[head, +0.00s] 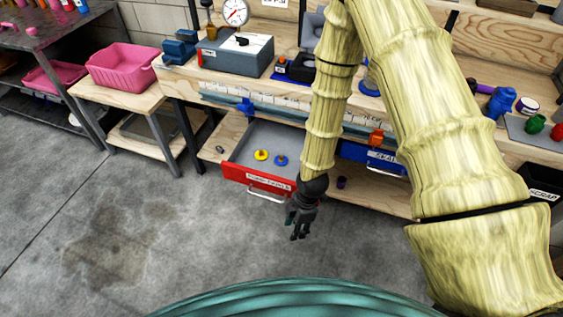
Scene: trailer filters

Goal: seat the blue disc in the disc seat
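The blue disc (281,160), with a small raised knob, lies in an open grey drawer (243,154) with a red front, right beside a yellow disc (262,155). My gripper (299,235) hangs fingers down in front of the drawer, to the right of its handle and apart from the blue disc. Its fingers are dark and small, so their opening is unclear; I see nothing held. I cannot pick out the disc seat for certain; a small dark fixture (301,68) stands on a blue mat on the workbench, partly beside my arm.
A grey box (235,50) and a dial gauge (235,11) stand on the bench. A blue-fronted drawer (373,158) is right of my forearm. A pink bin (122,67) sits on a low table at left. My arm hides part of the bench. The floor in front is clear.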

